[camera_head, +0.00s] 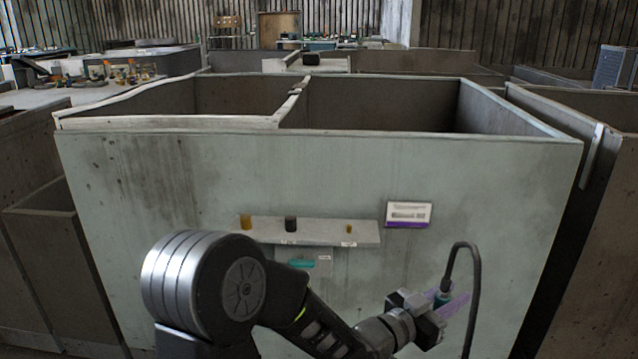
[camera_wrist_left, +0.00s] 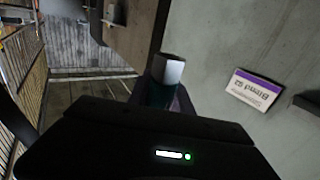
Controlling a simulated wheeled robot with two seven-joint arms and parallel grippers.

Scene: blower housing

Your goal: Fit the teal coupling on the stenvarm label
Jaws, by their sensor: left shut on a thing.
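My left gripper (camera_head: 446,303) is at the lower right of the head view, in front of the pale panel. It is shut on a teal cylinder, seemingly the teal coupling (camera_head: 441,297). In the left wrist view this coupling (camera_wrist_left: 158,94) stands between the fingers with a whitish end outward. A lower plate (camera_head: 322,268) has a teal piece and a white tag. Label text is too small to read, so I cannot pick out stenvarm. My right gripper is out of view.
A white and purple sign (camera_head: 408,214) is on the panel (camera_head: 510,200), right of the shelf. It also shows in the left wrist view (camera_wrist_left: 255,89). Open-topped bins lie behind the panel. A dark cable loops beside my left gripper. The panel right of the shelf is mostly bare.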

